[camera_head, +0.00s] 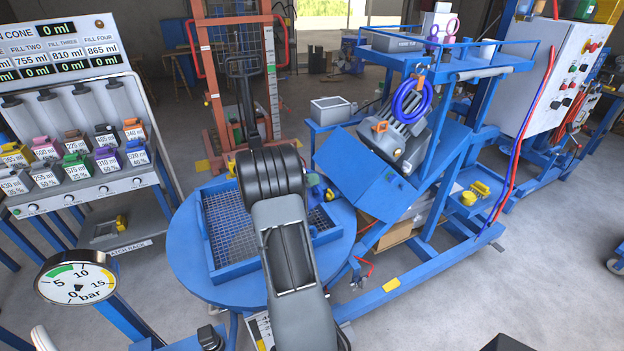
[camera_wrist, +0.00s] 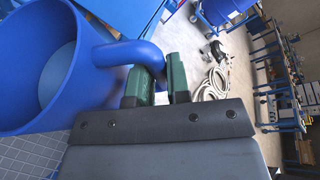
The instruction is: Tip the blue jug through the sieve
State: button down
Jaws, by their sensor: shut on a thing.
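The blue jug (camera_wrist: 92,85) fills the left of the wrist view, its round mouth facing the camera. A paler blue disc shows inside; I cannot tell whether it is the bottom or contents. My gripper (camera_wrist: 160,78) has its green fingers shut on the jug's handle (camera_wrist: 128,52). The sieve (camera_head: 222,222), a grey mesh in a blue square frame, lies on a round blue table in the head view. Part of its mesh shows below the jug in the wrist view (camera_wrist: 30,152). My arm hides the jug, the gripper and the sieve's middle in the head view.
The round table (camera_head: 188,262) has a bare rim around the sieve. A rack of labelled small jugs (camera_head: 85,165) stands at left, behind a pressure gauge (camera_head: 76,283). A blue mixer frame (camera_head: 385,165) stands close at right, and a red lift (camera_head: 210,85) behind.

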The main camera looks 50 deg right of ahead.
jog(key=w+n+p, duration=0.1)
jog(key=w+n+g+p, duration=0.1)
jog(key=shift+w+d+r+n+h, duration=0.1)
jog(key=shift+w+r+n+h, duration=0.1)
jog(key=shift+r+n+h, duration=0.2)
jog(key=shift+w+d+f+n+g+h+p, duration=0.1)
jog(key=shift+w+f+n+g+h+p, duration=0.3)
jog(key=shift+w+n, duration=0.45)
jog(key=shift+w+f+n+g+h+p, duration=0.1)
jog(key=shift+w+f+n+g+p, duration=0.2)
jog(key=shift+w+f+n+p, duration=0.4)
jog(key=shift+w+d+n, duration=0.1)
jog(key=shift+w+n, duration=0.45)
jog(key=shift+w, duration=0.4)
notch_tip(320, 180, up, 4)
jog(key=shift+r+p, duration=0.1)
jog(key=shift+p, duration=0.55)
